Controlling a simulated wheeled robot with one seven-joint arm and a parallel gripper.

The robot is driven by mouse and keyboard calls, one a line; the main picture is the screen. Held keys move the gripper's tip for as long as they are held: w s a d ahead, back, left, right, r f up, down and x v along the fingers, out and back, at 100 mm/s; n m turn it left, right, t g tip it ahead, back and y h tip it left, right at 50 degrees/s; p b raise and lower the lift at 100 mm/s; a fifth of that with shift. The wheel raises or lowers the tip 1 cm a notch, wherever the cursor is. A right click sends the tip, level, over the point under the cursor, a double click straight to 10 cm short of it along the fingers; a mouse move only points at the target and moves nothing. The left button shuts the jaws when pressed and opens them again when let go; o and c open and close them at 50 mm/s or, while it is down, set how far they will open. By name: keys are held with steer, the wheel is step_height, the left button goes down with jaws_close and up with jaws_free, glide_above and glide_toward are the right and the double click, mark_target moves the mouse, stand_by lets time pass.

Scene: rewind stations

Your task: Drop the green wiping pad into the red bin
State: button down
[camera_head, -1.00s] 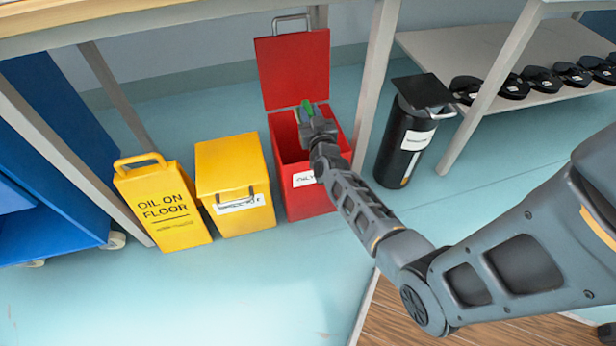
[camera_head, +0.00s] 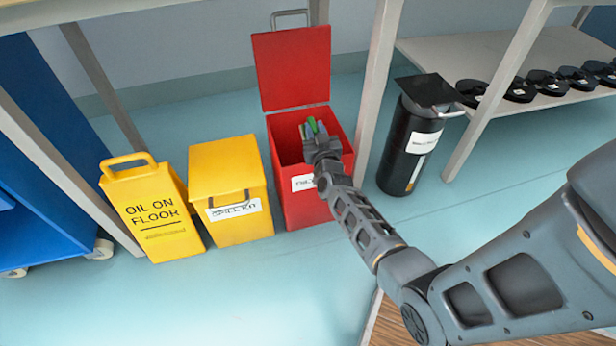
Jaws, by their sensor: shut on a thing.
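The red bin (camera_head: 308,208) stands on the floor under the bench with its lid (camera_head: 292,68) raised upright behind its mouth. My gripper (camera_head: 314,130) is over the bin's mouth, coming in from the front right. It is shut on the green wiping pad (camera_head: 312,124). Only a small green part of the pad shows between the fingers; the rest is hidden by my gripper. I cannot tell exactly how high the pad is relative to the rim. The front label of the bin is partly covered by my arm.
A yellow spill-kit box (camera_head: 232,190) stands left of the bin, and a yellow oil-on-floor sign (camera_head: 155,215) farther left. A black canister (camera_head: 405,150) stands to the right, past a bench leg (camera_head: 378,80). A shelf (camera_head: 470,60) holds several black spools.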

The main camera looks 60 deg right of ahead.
steer(key=c, duration=0.8)
jaws_free()
steer(key=p+v, duration=0.2)
steer(key=v, duration=0.5)
steer(key=shift+s+a+p, duration=0.1)
steer(key=shift+a+p, duration=0.05)
steer(key=shift+p, duration=0.15)
steer(key=shift+s+a, duration=0.15)
